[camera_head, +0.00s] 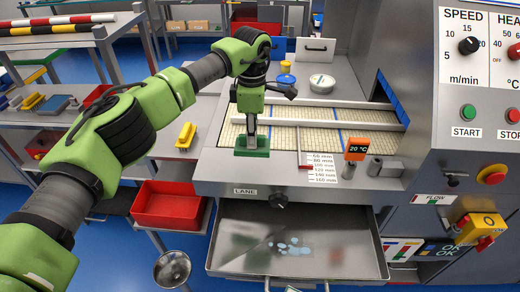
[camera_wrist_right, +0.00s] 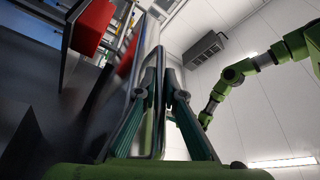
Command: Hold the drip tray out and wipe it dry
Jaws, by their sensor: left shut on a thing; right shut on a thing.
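The drip tray (camera_head: 378,262) is a grey metal tray pulled out below the machine's front, with several pale blue wet patches (camera_head: 290,246) near its middle. My left gripper (camera_head: 250,128) points down above the machine's front ledge, shut on a green pad (camera_head: 252,152). The pad is at the edge of the belt, behind and above the tray; I cannot tell whether it touches the surface. In the right wrist view my right gripper (camera_wrist_right: 164,88) is shut on a bent metal bar (camera_wrist_right: 149,112), which looks like the tray's handle.
A red bin (camera_head: 168,205) and a yellow-handled tool (camera_head: 186,135) are on the left. A round metal bowl (camera_head: 172,268) is beside the tray.

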